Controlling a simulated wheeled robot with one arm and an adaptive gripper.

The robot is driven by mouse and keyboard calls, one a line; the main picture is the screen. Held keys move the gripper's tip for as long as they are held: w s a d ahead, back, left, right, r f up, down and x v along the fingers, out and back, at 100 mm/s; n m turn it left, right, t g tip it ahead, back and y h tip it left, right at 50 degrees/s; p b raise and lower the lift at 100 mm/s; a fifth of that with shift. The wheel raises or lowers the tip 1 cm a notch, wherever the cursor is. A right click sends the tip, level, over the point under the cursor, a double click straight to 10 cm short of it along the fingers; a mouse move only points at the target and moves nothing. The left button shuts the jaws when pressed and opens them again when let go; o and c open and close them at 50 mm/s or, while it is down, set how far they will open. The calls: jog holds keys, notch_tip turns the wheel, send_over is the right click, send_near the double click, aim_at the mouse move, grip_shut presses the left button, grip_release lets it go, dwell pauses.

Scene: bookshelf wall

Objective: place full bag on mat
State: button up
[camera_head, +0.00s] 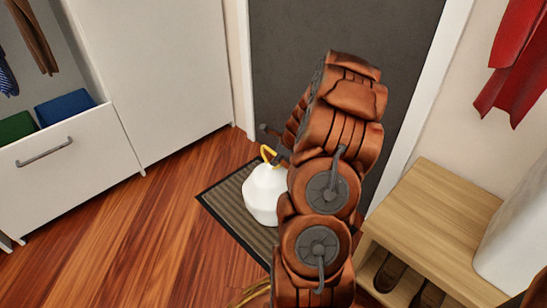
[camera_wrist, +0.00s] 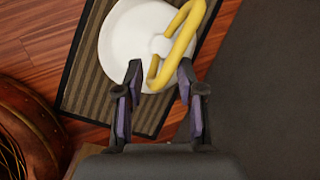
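I cannot tell whether either finger touches the handle. In the head view my arm hides the gripper's far side and the bag's right edge.
A wooden bench (camera_head: 440,205) with shoes (camera_head: 388,274) in it stands close on the right. A white cabinet (camera_head: 150,75) and an open drawer (camera_head: 75,150) are at the left. Wooden floor (camera_head: 130,240) is clear left of the mat. Red clothing (camera_head: 515,70) hangs at upper right.

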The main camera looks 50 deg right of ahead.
jog(key=p+v, duration=0.2)
jog(key=v, duration=0.4)
jog(key=s+a+r+n+g+y, duration=0.1)
jog(key=a+r+n, duration=0.3)
jog(key=a, duration=0.6)
jog(key=s+a+r+n+g+y, duration=0.1)
jog(key=a+r+n, duration=0.2)
jog(key=a+n, duration=0.45)
jog(key=s+a+r+n+g+y, duration=0.1)
jog(key=a+r+n+g, duration=0.2)
jog(key=a, duration=0.9)
jog(key=s+a+r+n+g+h, duration=0.1)
jog(key=s+a+n, duration=0.3)
jog(key=s+n, duration=0.4)
jog(key=s+a+r+n+g+h, duration=0.2)
jog(key=s+n, duration=0.6)
jog(key=s, duration=0.8)
jog(key=a+r+g, duration=0.1)
jog(key=a+r, duration=0.1)
jog(key=a, duration=0.1)
jog(key=shift+s+a+r, duration=0.2)
jog(key=shift+s, duration=0.1)
